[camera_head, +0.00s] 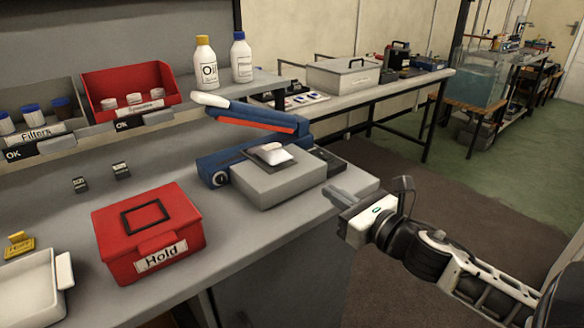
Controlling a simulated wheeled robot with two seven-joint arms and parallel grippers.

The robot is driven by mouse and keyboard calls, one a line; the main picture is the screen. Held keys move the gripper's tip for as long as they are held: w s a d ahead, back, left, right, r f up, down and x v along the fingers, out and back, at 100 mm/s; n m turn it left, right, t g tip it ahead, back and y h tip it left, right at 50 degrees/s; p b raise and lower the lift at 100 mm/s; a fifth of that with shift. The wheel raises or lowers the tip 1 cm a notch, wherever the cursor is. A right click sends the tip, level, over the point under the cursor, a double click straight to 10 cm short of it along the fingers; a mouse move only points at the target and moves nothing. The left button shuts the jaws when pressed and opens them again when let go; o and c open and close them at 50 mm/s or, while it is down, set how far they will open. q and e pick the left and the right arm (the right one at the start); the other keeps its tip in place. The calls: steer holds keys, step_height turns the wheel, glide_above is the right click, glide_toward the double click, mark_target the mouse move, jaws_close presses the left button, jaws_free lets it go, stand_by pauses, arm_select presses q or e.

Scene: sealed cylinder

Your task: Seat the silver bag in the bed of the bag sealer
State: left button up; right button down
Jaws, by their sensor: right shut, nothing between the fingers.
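My right gripper (332,194) is shut and empty, right of the block and apart from the bag. My left gripper is not in view.
A red "Hold" box (120,246) and a white tray (25,300) stand at the front left. Two bottles (206,65) and red and grey bins (100,92) are on the shelf behind. The bench between the box and the sealer is mostly clear.

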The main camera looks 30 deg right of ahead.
mark_target(282, 159)
steer(key=w, duration=0.9)
steer(key=w+a+p, duration=0.1)
steer(key=w, duration=0.3)
steer(key=shift+w+a+f, duration=0.1)
steer(key=shift+w, duration=0.05)
steer(key=shift+w, duration=0.1)
steer(key=shift+w, duration=0.6)
steer(key=shift+r, duration=0.2)
